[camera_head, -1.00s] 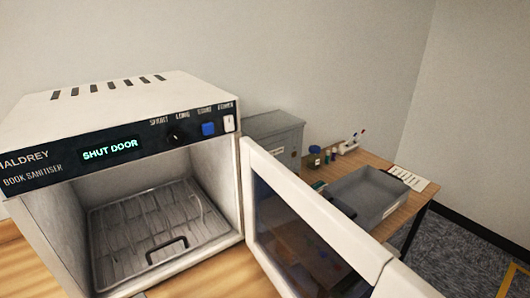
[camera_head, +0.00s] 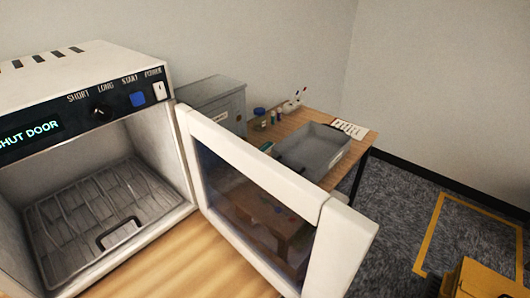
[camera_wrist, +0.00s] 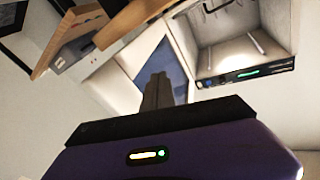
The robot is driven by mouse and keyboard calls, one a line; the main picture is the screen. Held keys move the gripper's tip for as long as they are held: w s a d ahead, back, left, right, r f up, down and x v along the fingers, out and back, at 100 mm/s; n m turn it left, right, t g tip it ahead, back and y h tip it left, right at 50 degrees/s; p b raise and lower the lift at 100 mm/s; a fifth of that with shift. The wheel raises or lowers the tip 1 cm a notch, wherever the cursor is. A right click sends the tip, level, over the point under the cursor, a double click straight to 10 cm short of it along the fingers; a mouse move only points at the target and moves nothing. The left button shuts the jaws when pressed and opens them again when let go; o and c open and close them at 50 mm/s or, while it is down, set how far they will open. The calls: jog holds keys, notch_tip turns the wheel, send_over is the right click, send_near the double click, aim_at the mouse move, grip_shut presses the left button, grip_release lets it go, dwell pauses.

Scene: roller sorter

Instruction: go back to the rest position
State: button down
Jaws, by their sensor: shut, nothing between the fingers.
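My gripper (camera_wrist: 158,90) shows in the wrist view as two dark fingers held together, with nothing between them, in front of its purple body. It is not visible in the head view. Behind the fingers in the wrist view are the glass of the open door (camera_wrist: 172,62) and the book sanitiser (camera_wrist: 243,72), which appears upside down. I cannot tell how far the fingers are from the door.
The book sanitiser (camera_head: 75,80) stands open with an empty-looking wire rack; its display reads SHUT DOOR. Its door (camera_head: 340,245) sticks out to the right. Beyond are a grey box (camera_head: 215,103) and a table with a grey tray (camera_head: 318,150). Floor at right is marked yellow.

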jog(key=s+d+f+m+g+h, duration=0.2)
jog(key=s+d+h, duration=0.6)
jog(key=s+d, duration=0.8)
jog(key=shift+s+d+h, duration=0.15)
jog(key=shift+s+h, duration=0.05)
jog(key=shift+h, duration=0.1)
